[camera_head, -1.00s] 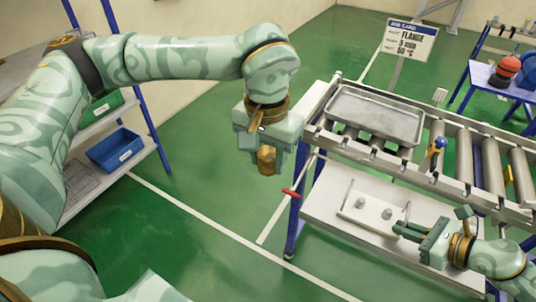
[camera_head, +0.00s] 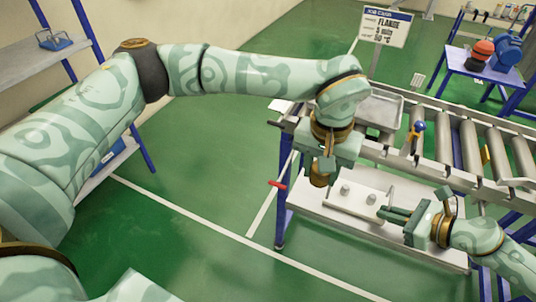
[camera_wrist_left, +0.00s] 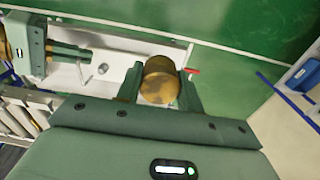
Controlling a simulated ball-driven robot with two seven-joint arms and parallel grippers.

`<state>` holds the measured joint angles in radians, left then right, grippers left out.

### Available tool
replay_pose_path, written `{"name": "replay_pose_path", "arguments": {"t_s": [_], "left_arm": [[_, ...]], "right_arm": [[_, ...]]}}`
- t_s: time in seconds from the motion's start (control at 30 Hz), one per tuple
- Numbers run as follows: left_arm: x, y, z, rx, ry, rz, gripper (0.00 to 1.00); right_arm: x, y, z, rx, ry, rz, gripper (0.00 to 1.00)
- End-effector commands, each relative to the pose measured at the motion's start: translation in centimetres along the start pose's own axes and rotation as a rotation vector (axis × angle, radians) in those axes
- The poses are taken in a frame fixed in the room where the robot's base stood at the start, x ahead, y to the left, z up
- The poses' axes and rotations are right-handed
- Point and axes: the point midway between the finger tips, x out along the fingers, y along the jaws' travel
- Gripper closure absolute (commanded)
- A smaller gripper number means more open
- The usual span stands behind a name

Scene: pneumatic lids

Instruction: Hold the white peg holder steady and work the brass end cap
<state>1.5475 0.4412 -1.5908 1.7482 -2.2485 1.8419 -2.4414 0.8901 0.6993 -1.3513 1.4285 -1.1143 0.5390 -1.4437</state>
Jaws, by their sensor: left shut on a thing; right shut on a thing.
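The brass end cap (camera_head: 318,181) is held between the fingers of my left gripper (camera_head: 320,170), which is shut on it. The cap hangs at the left end of the white peg holder (camera_head: 357,205), apparently above it; the exact gap cannot be told. In the left wrist view the cap (camera_wrist_left: 160,80) sits between both fingers.
The holder is on a pale bench (camera_head: 420,254) in front of a roller conveyor (camera_head: 460,150). A metal tray (camera_head: 385,108) lies on the conveyor behind my left arm. A red-handled lever (camera_head: 278,184) sticks out at the bench's left. Green floor at left is open.

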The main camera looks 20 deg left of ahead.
Motion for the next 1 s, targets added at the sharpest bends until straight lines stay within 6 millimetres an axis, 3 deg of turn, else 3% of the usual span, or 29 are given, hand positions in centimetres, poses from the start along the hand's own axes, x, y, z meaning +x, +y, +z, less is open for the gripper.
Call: {"name": "replay_pose_path", "arguments": {"t_s": [0.03,0.1,0.23,0.4,0.5,1.0], "left_arm": [[1.1,2.4,-1.3,-0.034,-0.001,-0.001,0.96],[2.3,4.6,-3.1,-0.102,0.0,-0.003,0.96],[3.6,6.7,-6.1,-0.225,0.001,-0.003,0.96],[4.1,5.9,-9.1,-0.361,0.002,-0.006,0.96],[4.1,5.7,-9.8,-0.398,0.0,-0.005,0.96],[4.5,5.7,-9.8,-0.411,0.0,-0.005,0.96]], "right_arm": [[0.1,0.2,-0.5,0.003,0.008,0.004,1.0],[0.1,0.2,-0.5,0.002,0.008,0.003,1.0],[0.1,0.2,-0.6,0.002,0.009,0.002,1.0],[0.0,0.1,-0.6,0.002,0.009,0.001,1.0],[0.0,0.1,-0.5,0.001,0.008,0.001,1.0],[0.0,0.1,-0.5,0.001,0.008,0.0,1.0]]}}
